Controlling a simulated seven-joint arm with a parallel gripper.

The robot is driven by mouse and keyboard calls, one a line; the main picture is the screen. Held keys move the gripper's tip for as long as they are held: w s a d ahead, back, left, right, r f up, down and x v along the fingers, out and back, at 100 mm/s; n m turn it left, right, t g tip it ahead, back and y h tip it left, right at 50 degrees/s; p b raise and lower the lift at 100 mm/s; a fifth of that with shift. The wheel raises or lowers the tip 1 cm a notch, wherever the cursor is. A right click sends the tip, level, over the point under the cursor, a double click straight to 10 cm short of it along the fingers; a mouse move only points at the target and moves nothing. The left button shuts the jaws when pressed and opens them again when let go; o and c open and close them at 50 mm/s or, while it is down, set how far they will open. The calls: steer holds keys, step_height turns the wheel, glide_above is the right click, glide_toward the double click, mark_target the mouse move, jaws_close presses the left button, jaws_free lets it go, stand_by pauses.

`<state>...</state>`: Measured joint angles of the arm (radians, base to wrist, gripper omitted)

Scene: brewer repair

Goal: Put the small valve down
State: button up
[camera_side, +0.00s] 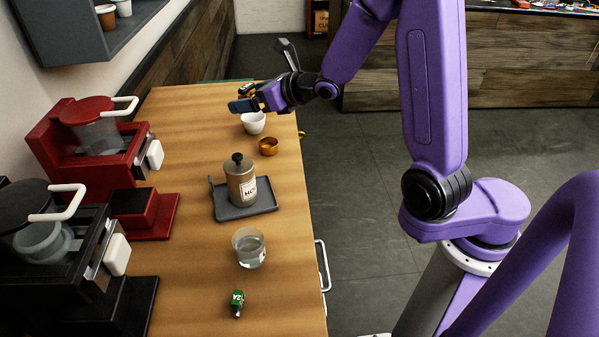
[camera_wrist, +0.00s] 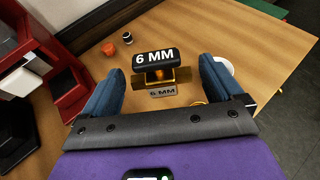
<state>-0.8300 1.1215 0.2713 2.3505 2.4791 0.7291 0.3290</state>
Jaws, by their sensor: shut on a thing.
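My gripper (camera_side: 252,102) is at the far end of the wooden table, above and just left of a white cup. In the wrist view my gripper (camera_wrist: 162,72) has its two blue fingers on either side of the small valve (camera_wrist: 154,58), shut on it. The valve has a black handle reading "6 MM", an orange stem, a brass body and a grey "6 MM" tag. In the side view the fingers mostly hide the valve. Whether it touches the table cannot be told.
Red (camera_side: 85,150) and black brewers (camera_side: 70,260) line the left.

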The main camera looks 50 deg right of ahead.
steer(key=d+r+m+h, duration=0.2)
steer(key=d, duration=0.3)
steer(key=shift+d+r, duration=0.2)
steer(key=shift+d, duration=0.1)
stand_by(0.4)
steer(key=a+n+y, duration=0.1)
steer(key=a, duration=0.1)
steer(key=a+n+y, duration=0.1)
steer(key=a, duration=0.2)
steer(key=a+f+n+y, duration=0.1)
steer(key=a, duration=0.1)
steer(key=shift+w+a, duration=0.35)
steer(key=shift+w, duration=0.05)
steer(key=s+a+f+n+g+y, duration=0.2)
steer(key=s+a+f+n+g, duration=0.1)
steer(key=a+n+g, duration=0.4)
steer(key=s+a+f+n+g+y, duration=0.2)
steer(key=s+a+n+g, duration=0.3)
steer(key=a+n+g, duration=0.3)
steer(key=s+a+f+n+g+y, duration=0.2)
steer(key=s+a+f+n+g, duration=0.2)
steer(key=a+n+g, duration=0.3)
steer(key=shift+s+a+f+n+g, duration=0.45)
steer(key=shift+a+n, duration=0.55)
steer(key=shift+a, duration=1.25)
